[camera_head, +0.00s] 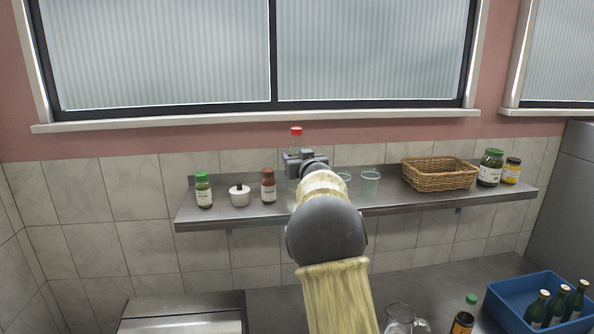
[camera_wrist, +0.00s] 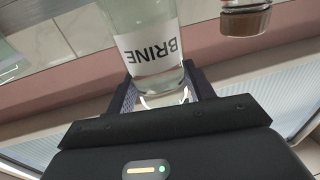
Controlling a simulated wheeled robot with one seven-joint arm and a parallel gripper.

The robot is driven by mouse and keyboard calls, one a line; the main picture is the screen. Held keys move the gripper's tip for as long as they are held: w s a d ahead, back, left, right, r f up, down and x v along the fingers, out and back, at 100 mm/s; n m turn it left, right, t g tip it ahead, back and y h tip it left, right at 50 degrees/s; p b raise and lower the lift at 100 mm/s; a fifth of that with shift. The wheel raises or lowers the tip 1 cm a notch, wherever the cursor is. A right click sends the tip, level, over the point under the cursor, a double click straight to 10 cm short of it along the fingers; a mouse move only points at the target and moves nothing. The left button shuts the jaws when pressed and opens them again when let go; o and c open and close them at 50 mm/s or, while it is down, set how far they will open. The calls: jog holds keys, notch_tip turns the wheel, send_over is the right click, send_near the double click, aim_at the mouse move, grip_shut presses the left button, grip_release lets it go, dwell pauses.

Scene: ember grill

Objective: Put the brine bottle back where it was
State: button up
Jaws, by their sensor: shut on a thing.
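The brine bottle (camera_head: 296,137) is clear with a red cap and is held upright at the shelf. In the wrist view the brine bottle (camera_wrist: 150,50) shows its white BRINE label upside down, with its lower part between the fingers. My gripper (camera_head: 297,158) is shut on the bottle; its two dark fingers also show in the wrist view (camera_wrist: 162,92). The bottle is between a brown-topped bottle (camera_head: 268,186) and some clear glasses (camera_head: 370,184). My arm hides the bottle's base, so I cannot tell whether it touches the shelf.
The metal wall shelf (camera_head: 235,216) also holds a green-capped jar (camera_head: 203,191), a white pot (camera_head: 239,196), a wicker basket (camera_head: 438,174) and two jars (camera_head: 490,168) at the right.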

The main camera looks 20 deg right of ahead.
jog(key=f, duration=0.3)
jog(key=shift+s+a, duration=0.1)
jog(key=shift+a, duration=0.3)
jog(key=shift+d+f, duration=0.2)
jog(key=shift+d, duration=0.35)
jog(key=o, duration=0.7)
jog(key=shift+s, duration=0.15)
jog(key=shift+o, duration=0.6)
jog(key=shift+a, duration=0.25)
jog(key=shift+s+a+f+b, duration=0.15)
jog(key=shift+s+b, duration=0.25)
jog(key=shift+s, duration=0.3)
jog(key=s+b, duration=0.4)
jog(key=s, duration=0.6)
jog(key=shift+s, duration=0.25)
jog(key=shift+a, duration=0.15)
